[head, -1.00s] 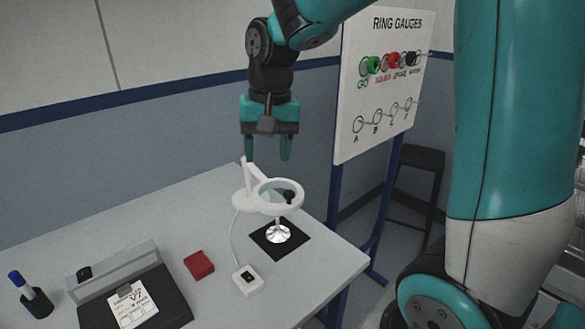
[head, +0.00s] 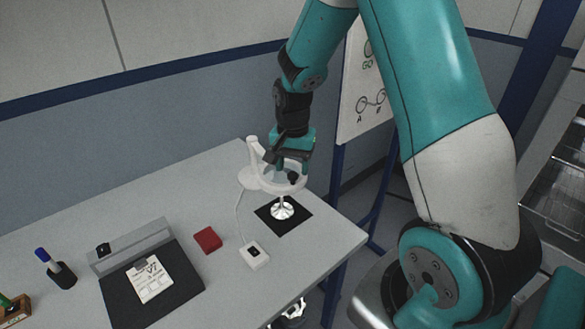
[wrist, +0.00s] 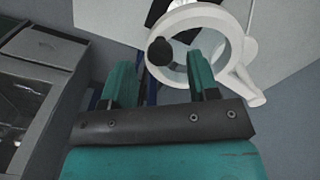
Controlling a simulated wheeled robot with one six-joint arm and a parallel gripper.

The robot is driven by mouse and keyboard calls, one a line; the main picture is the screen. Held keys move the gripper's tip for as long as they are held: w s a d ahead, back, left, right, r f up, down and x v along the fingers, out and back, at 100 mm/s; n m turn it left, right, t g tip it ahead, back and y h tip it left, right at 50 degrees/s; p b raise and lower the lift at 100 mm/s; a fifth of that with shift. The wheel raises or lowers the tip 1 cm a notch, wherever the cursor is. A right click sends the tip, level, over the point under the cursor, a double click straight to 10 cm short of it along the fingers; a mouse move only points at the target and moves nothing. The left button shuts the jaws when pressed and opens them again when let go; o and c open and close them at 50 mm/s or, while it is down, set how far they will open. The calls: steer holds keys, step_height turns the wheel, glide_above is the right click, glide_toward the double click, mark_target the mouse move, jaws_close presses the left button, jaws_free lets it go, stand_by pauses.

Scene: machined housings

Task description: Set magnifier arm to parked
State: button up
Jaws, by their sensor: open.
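The white magnifier arm (head: 254,150) rises from a round base (head: 250,180) near the back of the table. Its ring-shaped head (head: 298,186) hangs over a black mat (head: 270,219) and a shiny metal stand. A black knob (head: 293,177) sits on the ring; it also shows in the wrist view (wrist: 160,51). My gripper (head: 290,172) is at the back side of the ring, partly hiding it. In the wrist view my gripper (wrist: 163,75) is open, its two fingers apart, with the knob beyond and between them. I cannot tell whether they touch the ring.
A white switch box (head: 254,256) with a cord and a red block (head: 207,240) lie left of the mat. A dark tray with a card (head: 150,280) and a marker holder (head: 61,275) stand further left.

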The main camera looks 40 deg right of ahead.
steer(key=shift+f, duration=1.2)
jaws_close()
